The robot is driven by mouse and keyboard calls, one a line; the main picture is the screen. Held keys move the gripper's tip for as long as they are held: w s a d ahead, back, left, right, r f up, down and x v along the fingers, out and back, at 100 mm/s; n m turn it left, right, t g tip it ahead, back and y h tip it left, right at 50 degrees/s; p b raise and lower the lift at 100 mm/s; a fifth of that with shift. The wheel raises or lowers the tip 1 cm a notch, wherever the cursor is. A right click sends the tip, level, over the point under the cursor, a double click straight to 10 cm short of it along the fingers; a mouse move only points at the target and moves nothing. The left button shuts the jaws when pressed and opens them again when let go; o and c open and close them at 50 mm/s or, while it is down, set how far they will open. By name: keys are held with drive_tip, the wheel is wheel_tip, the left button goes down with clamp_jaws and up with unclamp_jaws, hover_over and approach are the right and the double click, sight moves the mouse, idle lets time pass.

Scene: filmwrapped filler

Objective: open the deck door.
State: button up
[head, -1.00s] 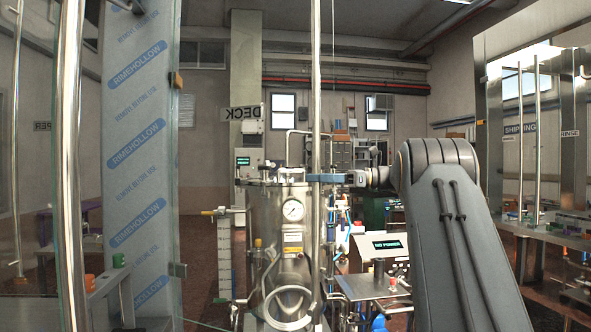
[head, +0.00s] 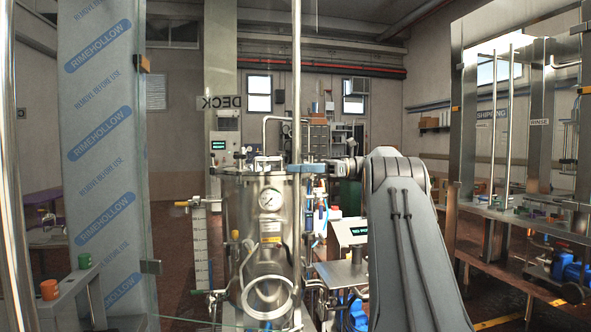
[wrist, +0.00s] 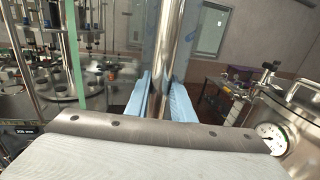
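The deck door appears to be a clear glass panel bearing a DECK sign (head: 220,103), which reads mirrored. Its tall vertical steel bar handle (head: 296,80) stands just right of the picture's middle. My gripper (head: 306,168) reaches the bar at mid-height from the right. In the wrist view, the blue fingers of my gripper (wrist: 158,97) lie on both sides of the bar (wrist: 163,45) and appear shut on it. The glass is hard to see, and I cannot tell how far the door stands open.
A film-wrapped panel (head: 100,150) printed RIMEHOLLOW stands left, with another steel pole (head: 12,200) nearer. A steel tank with a gauge (head: 268,201) stands behind the bar. Some red-brown floor shows between.

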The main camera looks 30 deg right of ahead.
drive_tip(key=o, duration=0.4)
drive_tip(key=shift+w+a, duration=0.2)
drive_tip(key=shift+o, duration=0.2)
drive_tip(key=b+v, duration=0.2)
drive_tip(key=v, duration=0.6)
drive_tip(key=shift+b, duration=0.3)
drive_tip(key=shift+d, duration=0.1)
